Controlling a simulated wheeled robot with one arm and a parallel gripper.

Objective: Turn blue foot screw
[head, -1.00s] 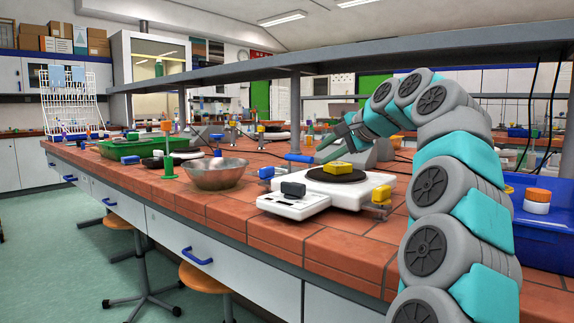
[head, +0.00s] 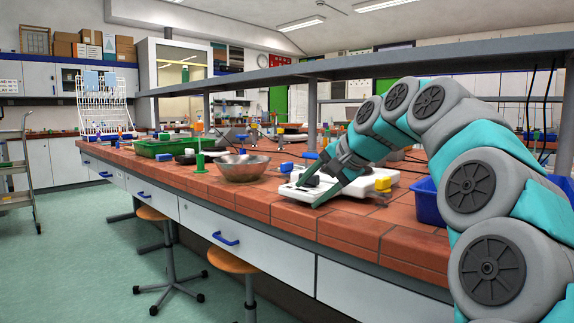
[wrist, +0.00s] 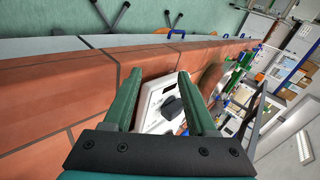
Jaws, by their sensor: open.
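A white balance (head: 298,196) stands near the bench's front edge in the head view. A small blue foot screw (head: 286,168) shows at its far left corner, and a yellow foot screw (head: 383,184) at its right. My gripper (head: 311,192) is open, pointing down over the balance's front panel. Its fingers stand on either side of a dark grey block (head: 311,181). In the wrist view the same block (wrist: 172,107) lies between and beyond the open green fingers (wrist: 160,85), on the white panel (wrist: 153,97). My arm hides most of the pan. The blue screw is not clear in the wrist view.
A metal bowl (head: 243,169) and a green stand (head: 200,160) are left of the balance. A green tray (head: 165,148) lies farther left. A blue bin (head: 428,202) is at right, partly behind my arm. A shelf (head: 350,68) runs above the bench.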

